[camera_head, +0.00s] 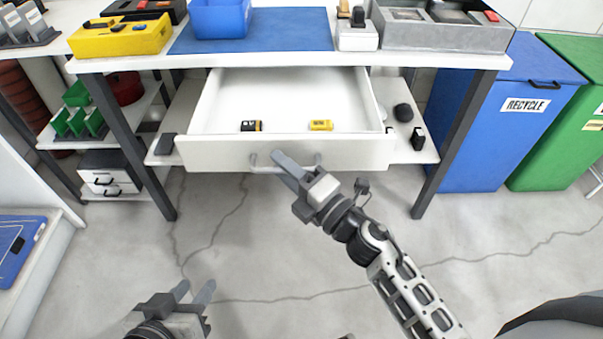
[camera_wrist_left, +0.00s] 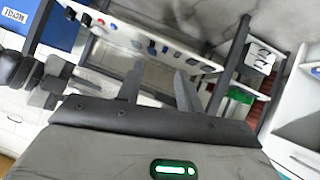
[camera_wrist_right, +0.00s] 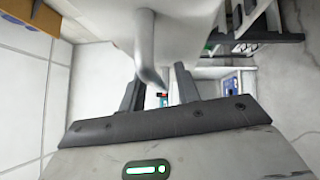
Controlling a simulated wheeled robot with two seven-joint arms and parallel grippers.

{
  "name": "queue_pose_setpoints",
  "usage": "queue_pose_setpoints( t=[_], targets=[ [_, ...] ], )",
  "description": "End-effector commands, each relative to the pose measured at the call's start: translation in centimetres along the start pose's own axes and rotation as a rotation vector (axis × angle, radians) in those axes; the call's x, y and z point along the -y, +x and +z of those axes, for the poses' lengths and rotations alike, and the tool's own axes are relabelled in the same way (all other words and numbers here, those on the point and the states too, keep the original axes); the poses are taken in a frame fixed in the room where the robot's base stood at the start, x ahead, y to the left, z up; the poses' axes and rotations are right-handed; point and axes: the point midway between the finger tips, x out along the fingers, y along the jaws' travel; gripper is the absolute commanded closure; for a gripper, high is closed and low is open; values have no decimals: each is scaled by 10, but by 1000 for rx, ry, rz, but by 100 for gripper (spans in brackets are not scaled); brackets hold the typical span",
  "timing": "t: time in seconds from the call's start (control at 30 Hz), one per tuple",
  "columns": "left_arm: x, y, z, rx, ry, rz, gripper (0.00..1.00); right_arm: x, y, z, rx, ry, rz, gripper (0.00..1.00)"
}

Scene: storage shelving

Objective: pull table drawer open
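The white table drawer (camera_head: 290,152) is pulled well out from under the white worktop (camera_head: 300,54), and its inside shows. Its grey bar handle (camera_head: 318,162) is on the front panel. My right gripper (camera_head: 283,162) is at the left part of the handle; in the right wrist view its fingers (camera_wrist_right: 160,92) are spread, with the handle (camera_wrist_right: 147,48) reaching down between them, nearer the left finger. Firm contact cannot be told. My left gripper (camera_head: 195,292) is open and empty, low over the floor, well away from the drawer; its spread fingers (camera_wrist_left: 158,88) show in the left wrist view.
A dark-and-yellow item (camera_head: 251,126) and a yellow item (camera_head: 321,125) lie in the drawer. Dark table legs (camera_head: 128,145) stand on both sides. Blue (camera_head: 500,130) and green bins (camera_head: 560,120) are at right. The floor in front is clear.

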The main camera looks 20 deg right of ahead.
Motion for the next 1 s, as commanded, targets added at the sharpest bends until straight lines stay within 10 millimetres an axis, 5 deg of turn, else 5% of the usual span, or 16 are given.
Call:
queue_pose_setpoints(
  t=[0.27,0.7,1.0],
  targets=[
    [0,1,1,-3,1,2,64,2,-19,-1,0,2,-4,68],
    [-5,-2,0,-34,1,15,64,2,-121,0,2,3,-5,68],
    [-5,-3,0,-39,8,15,64,0,-157,0,1,0,-1,68]
  ],
)
